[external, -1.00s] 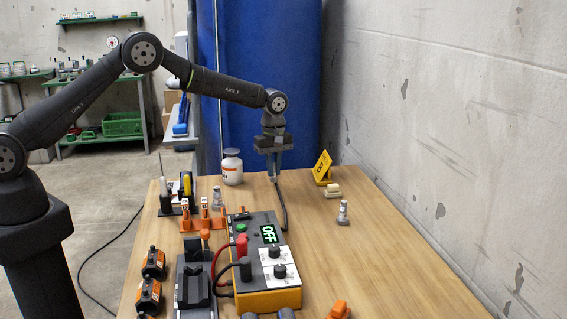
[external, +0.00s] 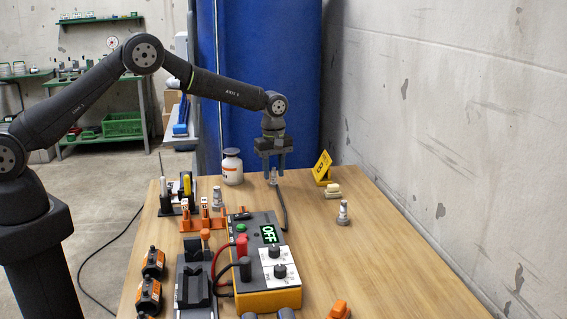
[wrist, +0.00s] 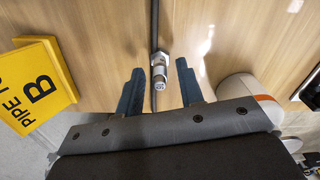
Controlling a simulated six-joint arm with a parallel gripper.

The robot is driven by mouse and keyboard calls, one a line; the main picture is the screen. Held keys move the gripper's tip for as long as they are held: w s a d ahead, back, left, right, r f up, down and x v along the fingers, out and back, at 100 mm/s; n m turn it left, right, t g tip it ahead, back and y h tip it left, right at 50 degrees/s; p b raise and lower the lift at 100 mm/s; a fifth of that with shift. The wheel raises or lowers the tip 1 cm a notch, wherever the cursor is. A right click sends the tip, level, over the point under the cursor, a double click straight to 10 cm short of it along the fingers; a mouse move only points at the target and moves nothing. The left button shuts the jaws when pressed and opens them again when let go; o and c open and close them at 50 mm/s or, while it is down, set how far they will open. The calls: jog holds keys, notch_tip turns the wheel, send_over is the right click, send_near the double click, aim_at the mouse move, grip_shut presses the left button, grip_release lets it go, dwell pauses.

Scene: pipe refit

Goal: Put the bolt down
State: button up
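My gripper (external: 273,170) is open above the far part of the wooden table. A small metal bolt (external: 273,177) stands on the table between and below its fingers, apart from them. In the wrist view the bolt (wrist: 159,70) shows a silver hex collar and a pale labelled end, with clear space to both fingers of my gripper (wrist: 160,92). The bolt's lower end is hard to see. Two similar grey bolts stand upright elsewhere, one left (external: 217,199) and one right (external: 343,212).
A black bent rod (external: 284,210) lies close to the bolt. A white jar (external: 232,167) stands left, a yellow "B" sign (external: 323,167) right. The meter box with an OFF display (external: 269,235) is nearer. The table's right side is mostly clear.

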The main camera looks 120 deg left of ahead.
notch_tip(320, 180, up, 12)
jog(key=shift+f, duration=0.2)
jog(key=shift+f, duration=0.1)
notch_tip(320, 180, down, 12)
jog(key=shift+f, duration=0.1)
jog(key=shift+r, duration=2.1)
jog(key=shift+f, duration=0.1)
